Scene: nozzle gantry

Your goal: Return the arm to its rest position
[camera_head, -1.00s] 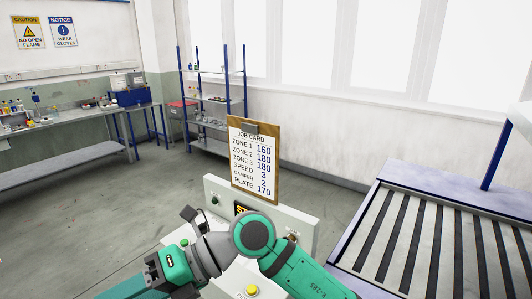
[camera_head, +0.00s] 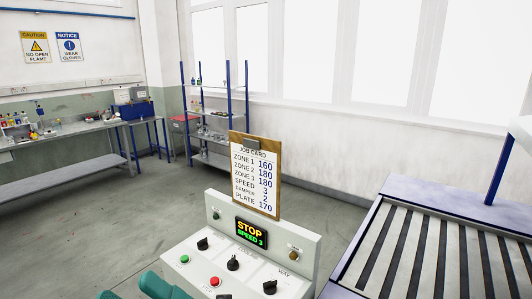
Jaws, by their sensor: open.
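My gripper is out of view. Only teal parts of my arm (camera_head: 160,287) show at the bottom edge, left of centre, in front of the control panel (camera_head: 270,258). A job card (camera_head: 255,176) on a brown clipboard stands upright behind the panel and lists zone, speed, damper and plate values.
A slatted bed with a metal frame (camera_head: 372,262) lies at the right. Blue-posted shelves (camera_head: 215,113) stand at the back. A bench (camera_head: 68,130) with bottles runs along the left wall. The grey floor (camera_head: 90,215) between is clear.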

